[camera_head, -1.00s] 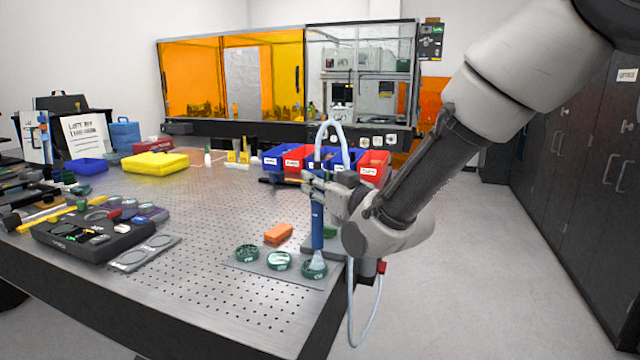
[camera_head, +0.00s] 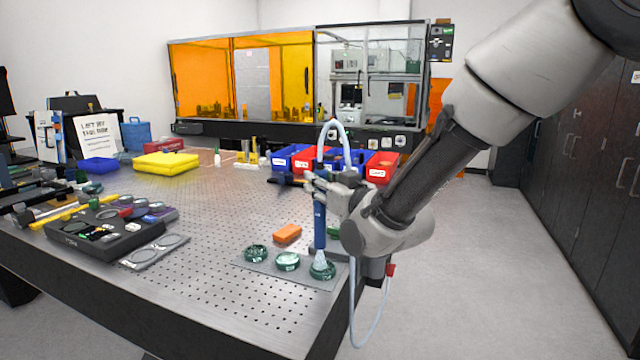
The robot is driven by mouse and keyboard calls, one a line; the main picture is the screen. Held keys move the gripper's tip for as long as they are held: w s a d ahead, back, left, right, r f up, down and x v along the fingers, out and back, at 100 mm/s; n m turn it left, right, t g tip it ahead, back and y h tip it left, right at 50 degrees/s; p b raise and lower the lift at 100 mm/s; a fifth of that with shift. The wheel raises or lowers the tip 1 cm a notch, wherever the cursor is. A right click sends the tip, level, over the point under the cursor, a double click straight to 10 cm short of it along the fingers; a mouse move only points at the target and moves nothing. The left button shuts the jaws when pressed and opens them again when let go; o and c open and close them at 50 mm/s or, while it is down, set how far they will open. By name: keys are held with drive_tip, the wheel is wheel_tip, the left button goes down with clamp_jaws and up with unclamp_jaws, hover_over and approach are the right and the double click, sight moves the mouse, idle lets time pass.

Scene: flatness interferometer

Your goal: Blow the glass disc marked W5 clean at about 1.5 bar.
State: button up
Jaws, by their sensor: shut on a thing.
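My gripper (camera_head: 330,190) is shut on a blue air wand (camera_head: 319,228), held upright with its tip pointing down. A pale hose (camera_head: 337,124) loops from its top. A pale cone (camera_head: 320,258) spreads from the tip onto the rightmost of three green-rimmed glass discs (camera_head: 323,271). The middle disc (camera_head: 287,261) and the left disc (camera_head: 255,253) lie beside it on a grey plate (camera_head: 262,268). The marks on the discs are too small to read, so I cannot tell which is W5. No pressure reading is legible.
An orange block (camera_head: 287,233) lies behind the discs. Blue and red bins (camera_head: 382,167) stand farther back. A black tray (camera_head: 95,232) with small parts and a grey plate with two rings (camera_head: 155,249) lie to the left. The table's right edge is close to the discs.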

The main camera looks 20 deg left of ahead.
drive_tip(key=shift+s, duration=0.2)
drive_tip(key=shift+s+a, duration=0.1)
drive_tip(key=shift+s, duration=0.95)
idle(0.6)
drive_tip(key=shift+d, duration=1.2)
drive_tip(key=shift+w+a, duration=0.55)
drive_tip(key=shift+w, duration=0.05)
idle(0.8)
